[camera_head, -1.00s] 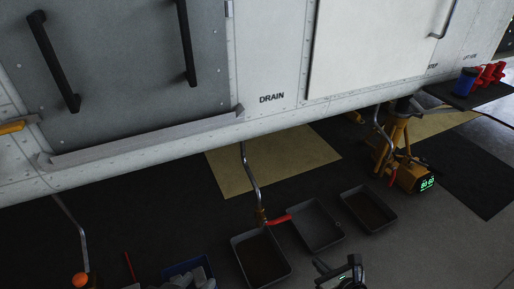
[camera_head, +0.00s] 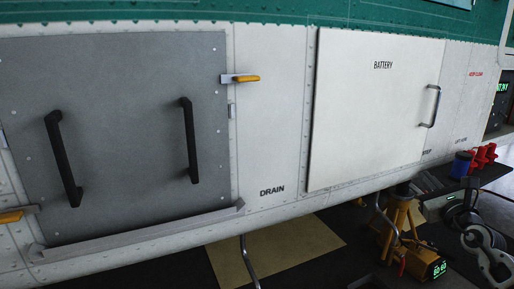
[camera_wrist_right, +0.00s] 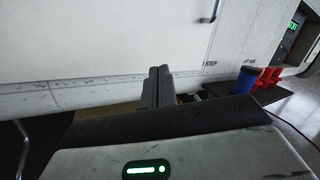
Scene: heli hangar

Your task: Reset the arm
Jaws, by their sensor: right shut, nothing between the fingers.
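My right arm (camera_head: 488,252) comes up at the right edge of the head view, grey with dark joints. Its gripper (camera_head: 468,198) is partly confused with the dark background there. In the right wrist view the two dark fingers of my right gripper (camera_wrist_right: 158,72) are together and hold nothing. They point toward the white aircraft side, and I cannot tell the exact gap to it. My left gripper and left arm are not in view.
A grey panel (camera_head: 120,130) with two black handles and a white BATTERY door (camera_head: 375,105) are on the aircraft side. A yellow jack (camera_head: 398,235) stands below. A blue cup (camera_head: 461,165) and red items (camera_head: 483,158) sit at the right.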

